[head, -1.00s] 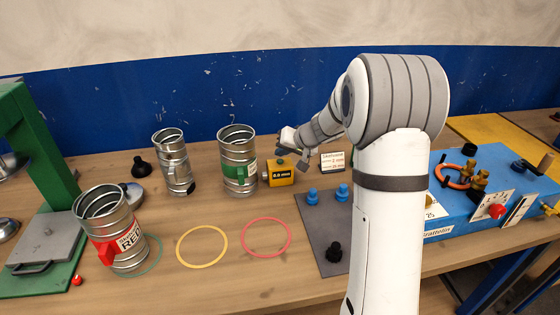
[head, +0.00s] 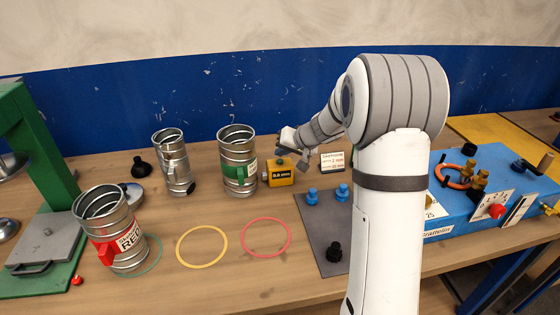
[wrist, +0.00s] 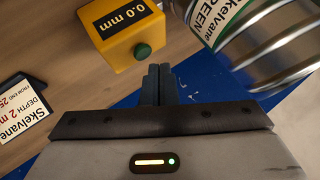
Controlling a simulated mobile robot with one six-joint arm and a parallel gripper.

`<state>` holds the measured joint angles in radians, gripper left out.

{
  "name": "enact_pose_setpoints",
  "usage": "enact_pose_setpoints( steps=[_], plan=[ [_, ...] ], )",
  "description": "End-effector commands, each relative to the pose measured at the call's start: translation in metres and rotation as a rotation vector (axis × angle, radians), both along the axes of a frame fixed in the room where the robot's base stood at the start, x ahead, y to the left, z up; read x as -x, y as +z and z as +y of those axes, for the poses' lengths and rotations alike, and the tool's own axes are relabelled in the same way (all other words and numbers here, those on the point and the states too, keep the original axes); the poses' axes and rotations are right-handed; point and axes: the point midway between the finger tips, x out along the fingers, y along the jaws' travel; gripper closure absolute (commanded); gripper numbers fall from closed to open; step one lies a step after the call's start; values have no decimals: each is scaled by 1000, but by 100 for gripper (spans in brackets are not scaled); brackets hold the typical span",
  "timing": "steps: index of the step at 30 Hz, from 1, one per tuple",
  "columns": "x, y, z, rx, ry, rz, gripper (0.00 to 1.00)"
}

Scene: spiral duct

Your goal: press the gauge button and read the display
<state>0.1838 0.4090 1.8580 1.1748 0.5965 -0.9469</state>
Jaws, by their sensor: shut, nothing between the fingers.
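The gauge is a yellow box (head: 281,173) on the table near the back wall. In the wrist view the yellow gauge (wrist: 120,35) has a dark display (wrist: 128,18) reading 0.0 mm. A round green button (wrist: 143,51) sits on the gauge face near my fingertips. My gripper (wrist: 158,70) is shut with nothing between its fingers. It also shows in the head view (head: 302,163), beside and just above the gauge. A small gap seems to show between fingertips and button in the wrist view, but I cannot tell the depth.
A metal duct with a green label (head: 238,160) stands close left of the gauge. A white sign (head: 332,161) reading Skelvane stands to its right. Another duct (head: 173,165) and a red-labelled duct (head: 118,235) stand further left. Coloured rings lie on clear table in front.

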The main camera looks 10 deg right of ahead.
Motion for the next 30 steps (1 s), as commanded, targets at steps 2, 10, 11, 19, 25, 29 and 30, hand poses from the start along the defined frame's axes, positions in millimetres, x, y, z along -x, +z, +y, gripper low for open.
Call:
enact_pose_setpoints(
  steps=[2, 10, 11, 19, 25, 29, 30],
  plan=[
    [0, -1, 0, 0, 0, 0, 100],
    [0, -9, 1, 0, 2, -1, 100],
    [0, -9, 1, 0, 1, -1, 100],
    [0, -8, 1, 0, 0, 0, 100],
    [0, -8, 1, 0, 0, 0, 100],
    [0, -9, 0, 0, 0, 0, 100],
    [0, -10, 0, 0, 0, 0, 100]
  ],
)
